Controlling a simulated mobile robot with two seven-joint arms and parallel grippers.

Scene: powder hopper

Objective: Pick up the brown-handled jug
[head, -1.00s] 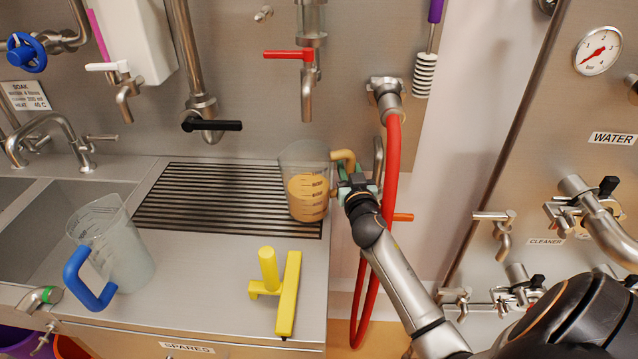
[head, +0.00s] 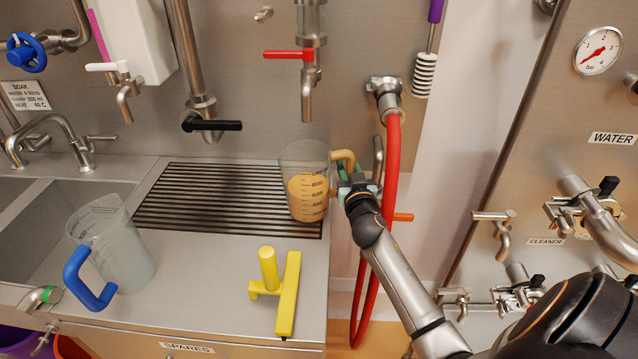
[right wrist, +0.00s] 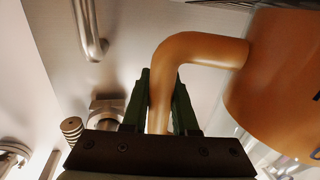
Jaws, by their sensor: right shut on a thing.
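The brown-handled jug (head: 308,185) is clear with dark markings and holds orange-tan contents. It is upright at the right end of the black slatted drain grate; I cannot tell whether its base touches the grate. My right gripper (head: 354,178) is shut on its brown handle from the right. In the right wrist view, the handle (right wrist: 200,50) passes down between the green fingers of the right gripper (right wrist: 162,100), and the jug's orange side (right wrist: 285,85) is at the right. My left gripper is not in view.
A blue-handled jug (head: 112,245) stands at the left on the steel counter, and a yellow tool (head: 287,290) lies at its front. A red-levered tap (head: 305,80) hangs above the jug. A red hose (head: 392,170) hangs just behind my right gripper.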

